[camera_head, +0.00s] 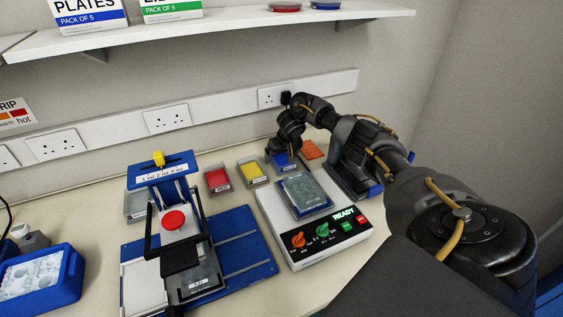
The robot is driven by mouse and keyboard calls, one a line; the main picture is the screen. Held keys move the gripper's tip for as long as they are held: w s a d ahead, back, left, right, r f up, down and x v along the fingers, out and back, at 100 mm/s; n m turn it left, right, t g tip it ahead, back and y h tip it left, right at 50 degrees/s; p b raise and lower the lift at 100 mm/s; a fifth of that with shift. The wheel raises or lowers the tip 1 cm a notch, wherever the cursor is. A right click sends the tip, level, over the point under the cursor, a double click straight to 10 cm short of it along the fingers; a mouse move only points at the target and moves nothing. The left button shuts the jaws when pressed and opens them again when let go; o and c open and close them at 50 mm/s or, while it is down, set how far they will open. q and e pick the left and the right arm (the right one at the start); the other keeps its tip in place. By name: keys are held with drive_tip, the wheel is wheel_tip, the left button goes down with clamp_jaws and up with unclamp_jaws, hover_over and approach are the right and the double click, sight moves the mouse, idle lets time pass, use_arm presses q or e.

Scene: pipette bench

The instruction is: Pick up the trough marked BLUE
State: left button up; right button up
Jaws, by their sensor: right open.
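The trough with blue contents (284,164) stands on the bench near the wall, in a row of troughs. It has a small label on its front that is too small to read. My right gripper (281,151) is open at the back of this trough, pointing down over it. The gripper hides part of the trough's far side. I cannot tell whether the fingers touch its walls. My left gripper is out of view.
A red trough (217,180) and a yellow trough (253,171) stand left of it, an orange one (313,149) right. A white READY device (318,251) stands in front. A blue-based press (243,245) and blue ice box (70,283) stand left. A shelf (230,27) overhangs.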

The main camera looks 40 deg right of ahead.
drive_tip(key=shift+f+p, duration=0.25)
drive_tip(key=shift+p, duration=0.1)
idle(0.5)
drive_tip(key=shift+c, duration=0.3)
drive_tip(key=c, duration=0.9)
drive_tip(key=shift+r+b, duration=0.2)
drive_tip(key=shift+b, duration=0.35)
wheel_tip(320, 180, up, 3)
drive_tip(key=shift+w+f, duration=0.15)
drive_tip(key=v, duration=0.3)
drive_tip(key=shift+s+d, duration=0.1)
drive_tip(key=shift+s, duration=0.35)
drive_tip(key=s+r+p, duration=0.1)
drive_tip(key=s+r, duration=0.1)
drive_tip(key=s, duration=0.2)
drive_tip(key=s+a+r+p, duration=0.1)
drive_tip(key=s+r+p, duration=0.1)
drive_tip(key=s+r, duration=0.1)
drive_tip(key=s+a+r+p, duration=0.1)
drive_tip(key=s+r, duration=0.1)
drive_tip(key=s, duration=0.3)
drive_tip(key=shift+r, duration=0.35)
